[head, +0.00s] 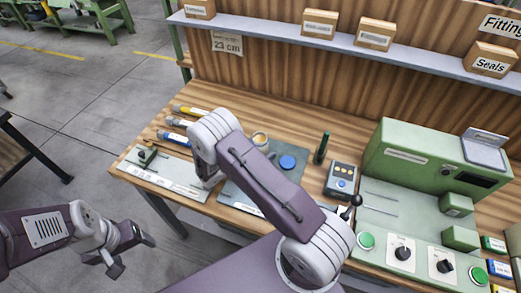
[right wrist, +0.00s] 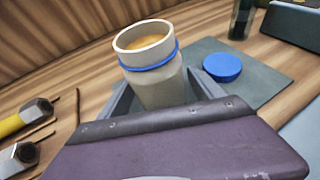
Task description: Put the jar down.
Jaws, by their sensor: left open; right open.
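The jar (right wrist: 157,88) is pale grey, open at the top, with a blue ring around its neck and something amber inside. Its rim also shows in the head view (head: 260,139), just beyond my right arm. My right gripper (right wrist: 158,96) is open, with a finger on either side of the jar. The jar's base is hidden behind the gripper, so I cannot tell what it rests on. A blue round lid (right wrist: 222,67) lies on the grey-green mat (right wrist: 268,84) to the right of the jar. My left gripper (head: 132,254) is open and empty, off the bench at the left.
Yellow and blue-banded tools (head: 178,123) lie left of the jar. A light plate (head: 172,174) is at the bench's left end. A dark green upright cylinder (head: 321,148), a small keypad box (head: 342,179) and a green machine (head: 420,165) stand to the right.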

